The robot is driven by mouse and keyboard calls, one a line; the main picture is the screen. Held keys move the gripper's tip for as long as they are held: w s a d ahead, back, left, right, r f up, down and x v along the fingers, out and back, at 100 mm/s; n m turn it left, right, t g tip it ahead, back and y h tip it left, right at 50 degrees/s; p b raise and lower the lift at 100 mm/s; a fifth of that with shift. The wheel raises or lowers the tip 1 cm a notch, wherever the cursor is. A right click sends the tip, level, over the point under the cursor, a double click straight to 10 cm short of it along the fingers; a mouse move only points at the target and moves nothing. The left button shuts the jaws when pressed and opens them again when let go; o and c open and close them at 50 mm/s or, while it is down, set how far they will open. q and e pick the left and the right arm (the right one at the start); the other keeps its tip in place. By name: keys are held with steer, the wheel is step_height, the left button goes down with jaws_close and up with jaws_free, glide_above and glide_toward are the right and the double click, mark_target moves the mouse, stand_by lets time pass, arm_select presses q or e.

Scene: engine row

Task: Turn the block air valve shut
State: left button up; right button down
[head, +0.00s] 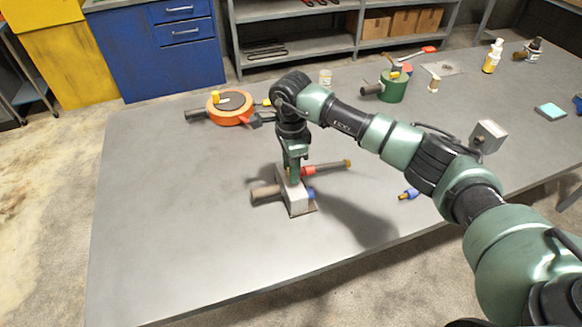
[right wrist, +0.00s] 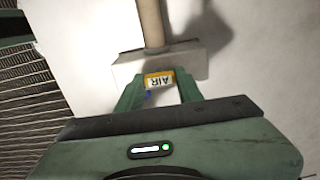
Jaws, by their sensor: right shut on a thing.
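My right gripper (head: 293,174) points down over the block and is shut on the valve's top part. In the right wrist view the fingers (right wrist: 160,88) stand on both sides of a yellow-edged AIR label (right wrist: 159,80), in front of the grey block (right wrist: 190,58). The exact grip is partly hidden. My left gripper is not in view.
An orange round device (head: 229,107) stands at the back left, and a green cylinder (head: 392,86) further right. Bottles (head: 491,60) stand at the back right. A small blue fitting (head: 409,193) lies near the front edge, below my arm. The table's left side is clear.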

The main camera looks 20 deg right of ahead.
steer(key=m+b, duration=0.2)
steer(key=shift+w+m, duration=0.1)
steer(key=shift+m, duration=0.2)
steer(key=m+b, duration=0.1)
steer(key=m, duration=0.1)
steer(key=shift+m+b, duration=0.4)
steer(key=m+b, duration=0.2)
steer(key=m, duration=0.2)
steer(key=shift+m, duration=0.3)
steer(key=shift+r+m+b, duration=0.1)
steer(key=shift+m+b, duration=0.35)
steer(key=shift+m, duration=0.55)
steer(key=c, duration=0.9)
jaws_free()
